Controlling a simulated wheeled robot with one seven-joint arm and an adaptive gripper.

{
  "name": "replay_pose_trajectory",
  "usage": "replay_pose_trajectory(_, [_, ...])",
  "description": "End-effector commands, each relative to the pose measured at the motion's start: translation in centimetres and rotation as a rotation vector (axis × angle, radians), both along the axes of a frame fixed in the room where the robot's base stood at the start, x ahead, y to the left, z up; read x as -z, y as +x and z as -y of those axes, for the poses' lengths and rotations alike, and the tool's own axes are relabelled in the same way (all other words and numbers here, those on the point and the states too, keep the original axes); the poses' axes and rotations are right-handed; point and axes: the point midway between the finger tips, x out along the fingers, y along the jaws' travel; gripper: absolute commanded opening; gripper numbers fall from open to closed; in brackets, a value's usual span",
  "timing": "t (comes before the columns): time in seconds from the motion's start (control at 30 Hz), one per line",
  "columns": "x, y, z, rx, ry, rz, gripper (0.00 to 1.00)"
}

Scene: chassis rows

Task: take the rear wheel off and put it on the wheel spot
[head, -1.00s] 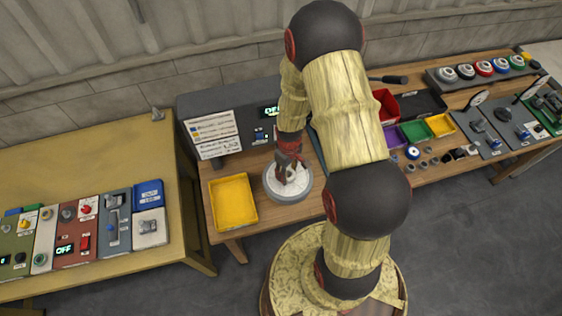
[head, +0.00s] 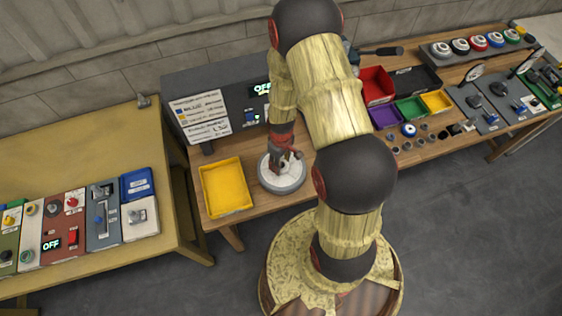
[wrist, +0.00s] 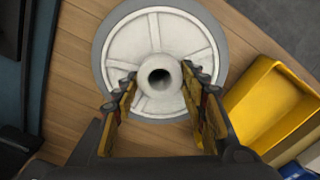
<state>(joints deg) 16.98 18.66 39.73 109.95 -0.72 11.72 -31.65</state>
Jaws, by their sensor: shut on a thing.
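The wheel (wrist: 150,40) is a round, pale disc with spokes and a raised centre hub with a dark hole. It lies flat with a grey ring (wrist: 103,62) around it, on the wooden bench; I cannot tell whether the ring is its tyre or a separate spot. The wheel also shows in the head view (head: 284,183). My gripper (wrist: 162,82) is over it, with one finger on each side of the hub, shut on it. My gripper hides part of the wheel in the head view (head: 283,158). No chassis can be made out.
A yellow tray (head: 227,187) stands just left of the wheel. A dark console with an OFF display (head: 262,88) is behind. Red, purple, green and yellow bins (head: 437,102) and small parts are to the right. A separate bench (head: 80,130) with switch panels is at left.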

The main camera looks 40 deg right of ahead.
Motion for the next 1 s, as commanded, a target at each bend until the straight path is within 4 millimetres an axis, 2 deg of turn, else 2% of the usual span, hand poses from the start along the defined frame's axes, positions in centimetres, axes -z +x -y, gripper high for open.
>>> replay_pose_trajectory(0.93, [0.82, 0.11, 0.03, 0.0, 0.0, 0.002, 0.0])
replay_pose_trajectory(0.97, [0.82, 0.11, 0.03, 0.0, 0.0, 0.002, 0.43])
replay_pose_trajectory(1.0, [0.78, 0.12, 0.03, 0.0, 0.0, 0.002, 0.45])
